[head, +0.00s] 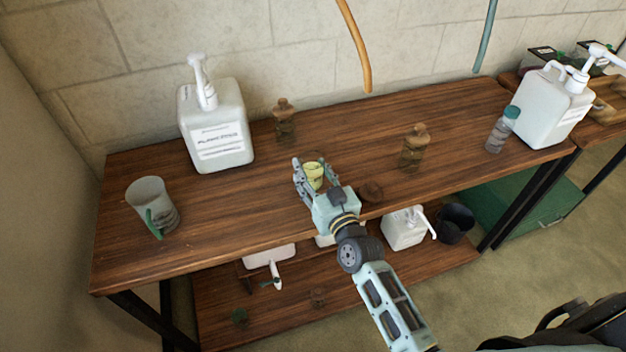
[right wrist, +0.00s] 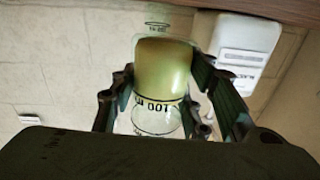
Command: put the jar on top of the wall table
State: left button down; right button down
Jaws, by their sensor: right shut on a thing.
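A small clear jar with yellow-green contents (head: 314,174) is between the fingers of my right gripper (head: 316,178) in the head view. The gripper is shut on it, over the front middle of the wooden wall table (head: 345,125). Whether the jar touches the tabletop cannot be told. In the right wrist view the jar (right wrist: 163,72) shows between both fingers, with black "100" marking and a clear end towards the palm. My left gripper is not in view.
Two corked brown jars (head: 284,122) (head: 413,148), a clear bottle (head: 502,132) and another pump bucket (head: 552,105) stand elsewhere on top. Hoses (head: 357,45) hang behind. The lower shelf (head: 220,308) holds more containers.

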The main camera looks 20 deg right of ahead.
aim_at(317, 188)
jog(key=shift+d+f, duration=0.1)
jog(key=shift+f, duration=1.45)
jog(key=shift+f+b, duration=0.15)
jog(key=shift+b, duration=0.15)
jog(key=c, duration=1)
grip_release()
jog(key=s+d, duration=0.1)
jog(key=s, duration=1.1)
jog(key=shift+d, duration=0.15)
